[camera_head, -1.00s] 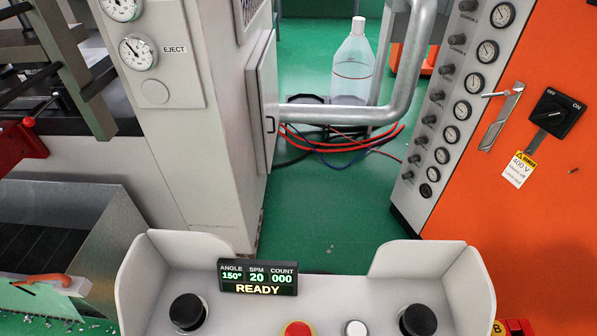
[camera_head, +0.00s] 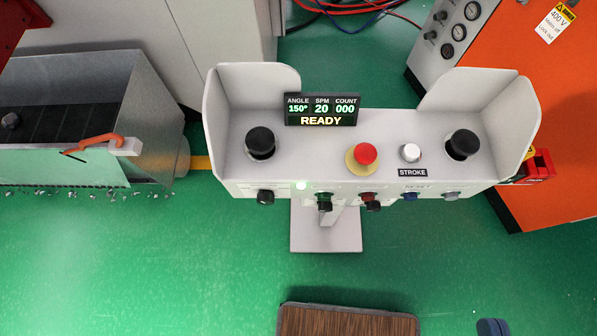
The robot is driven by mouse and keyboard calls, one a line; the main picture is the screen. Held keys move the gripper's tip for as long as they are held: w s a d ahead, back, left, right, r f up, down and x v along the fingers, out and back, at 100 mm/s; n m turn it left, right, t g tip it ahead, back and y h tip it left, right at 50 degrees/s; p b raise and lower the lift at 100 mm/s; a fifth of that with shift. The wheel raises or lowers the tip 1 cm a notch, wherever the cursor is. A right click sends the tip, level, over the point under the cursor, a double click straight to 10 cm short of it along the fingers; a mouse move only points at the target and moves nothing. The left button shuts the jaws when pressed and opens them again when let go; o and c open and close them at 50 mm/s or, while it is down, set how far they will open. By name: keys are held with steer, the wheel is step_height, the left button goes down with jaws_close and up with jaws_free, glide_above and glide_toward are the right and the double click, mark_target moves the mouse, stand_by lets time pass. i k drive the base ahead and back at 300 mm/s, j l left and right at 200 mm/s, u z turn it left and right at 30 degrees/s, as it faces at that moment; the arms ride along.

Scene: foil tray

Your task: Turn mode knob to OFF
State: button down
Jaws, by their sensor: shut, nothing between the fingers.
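A grey control pedestal (camera_head: 360,121) stands in the middle of the head view. A row of small controls runs along its front face. These include a black knob at the left (camera_head: 265,197), dark knobs near the middle (camera_head: 325,202) and (camera_head: 372,202), a blue one (camera_head: 410,196) and a grey one (camera_head: 451,195). Their labels are too small or too steeply seen to read, so I cannot tell which is the mode knob or where it points. My gripper is not in view.
The pedestal top carries a display reading READY (camera_head: 321,121), a red button (camera_head: 365,154) and two large black buttons (camera_head: 261,141). A metal bin (camera_head: 150,85) stands left, an orange cabinet (camera_head: 500,120) right. A brown wooden surface (camera_head: 347,320) is at the bottom. Green floor is open between.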

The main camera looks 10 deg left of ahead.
mark_target(264, 197)
steer(key=k+j+u, duration=0.2)
steer(key=i+u, duration=0.1)
steer(key=u, duration=0.45)
steer(key=k+j, duration=0.1)
steer(key=j, duration=0.3)
steer(key=k+j, duration=0.15)
steer(key=j, duration=0.25)
steer(key=k+j, duration=0.1)
steer(key=j, duration=0.25)
